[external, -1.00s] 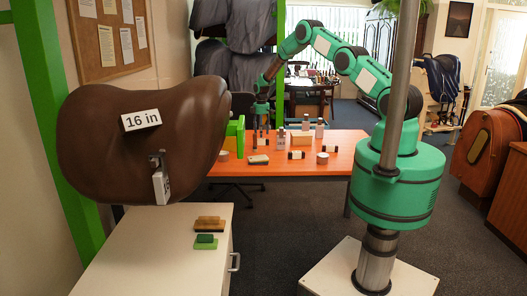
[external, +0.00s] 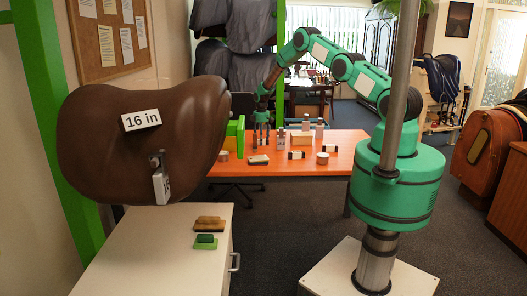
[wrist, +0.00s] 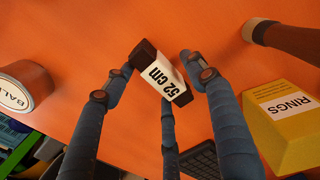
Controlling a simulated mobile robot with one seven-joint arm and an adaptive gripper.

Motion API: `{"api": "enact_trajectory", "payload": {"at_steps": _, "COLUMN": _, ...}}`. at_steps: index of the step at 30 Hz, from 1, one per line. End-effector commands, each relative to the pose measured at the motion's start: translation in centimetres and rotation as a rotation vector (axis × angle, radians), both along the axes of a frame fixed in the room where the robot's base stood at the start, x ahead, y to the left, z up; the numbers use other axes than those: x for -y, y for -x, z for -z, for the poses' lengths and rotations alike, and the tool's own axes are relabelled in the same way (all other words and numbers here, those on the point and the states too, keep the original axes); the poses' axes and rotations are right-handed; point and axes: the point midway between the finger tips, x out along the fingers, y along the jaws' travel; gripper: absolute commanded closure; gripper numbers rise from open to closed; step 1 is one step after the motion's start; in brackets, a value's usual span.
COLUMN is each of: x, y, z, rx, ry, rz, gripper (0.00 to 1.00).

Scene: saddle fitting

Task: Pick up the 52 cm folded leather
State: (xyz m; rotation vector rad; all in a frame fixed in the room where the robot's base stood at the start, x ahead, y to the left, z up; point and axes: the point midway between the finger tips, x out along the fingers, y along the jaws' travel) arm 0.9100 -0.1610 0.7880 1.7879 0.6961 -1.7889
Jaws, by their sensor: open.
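The 52 cm folded leather is a small dark brown piece (wrist: 142,53) with a white label reading "52 cm", lying on the orange table (wrist: 70,30) in the wrist view. My gripper (wrist: 157,72) has blue-grey fingers, spread open. One finger is on its left, one on its right and one below it in the picture. I cannot tell whether any finger touches it. In the external view my gripper (external: 261,140) points down over the back of the orange table; the leather cannot be made out there.
A tin labelled "BAL…" (wrist: 25,85) is left of the gripper. A yellow box labelled "RINGS" (wrist: 285,130) is at right, a brown cylinder (wrist: 290,42) above it. Bottles (external: 281,141) and a green crate (external: 236,137) stand close by. A brown saddle (external: 90,140) is at left.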

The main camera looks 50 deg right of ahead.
Motion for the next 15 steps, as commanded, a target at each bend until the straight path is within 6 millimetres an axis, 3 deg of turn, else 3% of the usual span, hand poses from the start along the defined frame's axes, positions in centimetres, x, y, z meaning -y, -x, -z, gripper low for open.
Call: {"api": "enact_trajectory", "payload": {"at_steps": 15, "x": 0.01, "y": -0.02, "z": -0.06, "rx": 0.001, "ry": 0.001, "rz": 0.000, "gripper": 0.46}}
